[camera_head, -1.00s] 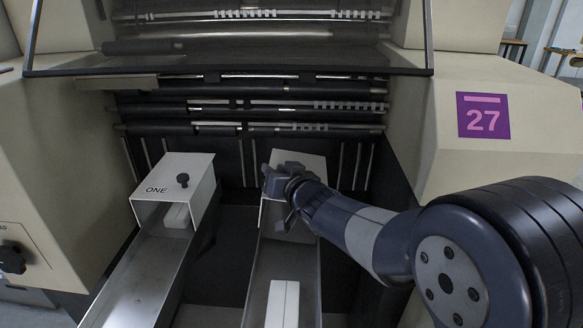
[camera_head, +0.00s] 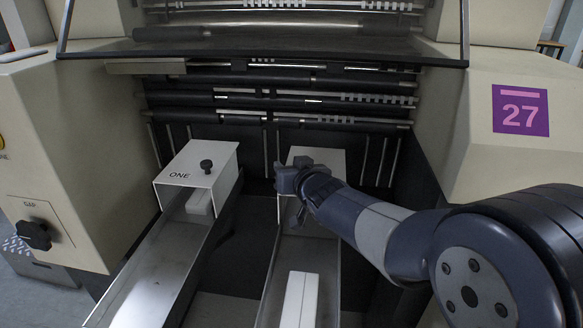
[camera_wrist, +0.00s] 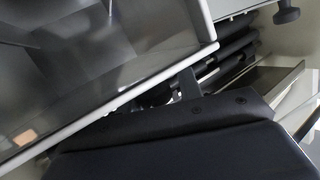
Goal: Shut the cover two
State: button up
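The right-hand white cover (camera_head: 326,158), which I take to be cover two, stands at the far end of the right metal channel (camera_head: 265,300) in the head view. My gripper (camera_head: 287,184) is at its front and hides much of it, including any label or knob. I cannot tell whether the gripper touches the cover, how far the cover is tilted, or whether the fingers are open or shut. The wrist view shows a dark body close up at the bottom and a pale-edged panel (camera_wrist: 120,75), but no clear fingertips.
A white cover marked ONE (camera_head: 212,165), with a black knob, sits over the left channel (camera_head: 150,285). A white block (camera_head: 299,300) lies in the right channel, another (camera_head: 199,201) under cover one. Dark rollers (camera_head: 290,98) and a glass guard (camera_head: 270,45) are behind and above.

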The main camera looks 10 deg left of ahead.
jog(key=shift+o, duration=1.4)
jog(key=shift+d, duration=0.1)
jog(key=p+v, duration=0.2)
jog(key=v, duration=0.8)
jog(key=shift+s, duration=0.3)
jog(key=shift+d, duration=0.1)
jog(key=b+x, duration=0.2)
jog(key=x, duration=0.8)
jog(key=shift+w+f, duration=0.1)
jog(key=shift+w, duration=0.3)
jog(key=shift+r, duration=0.2)
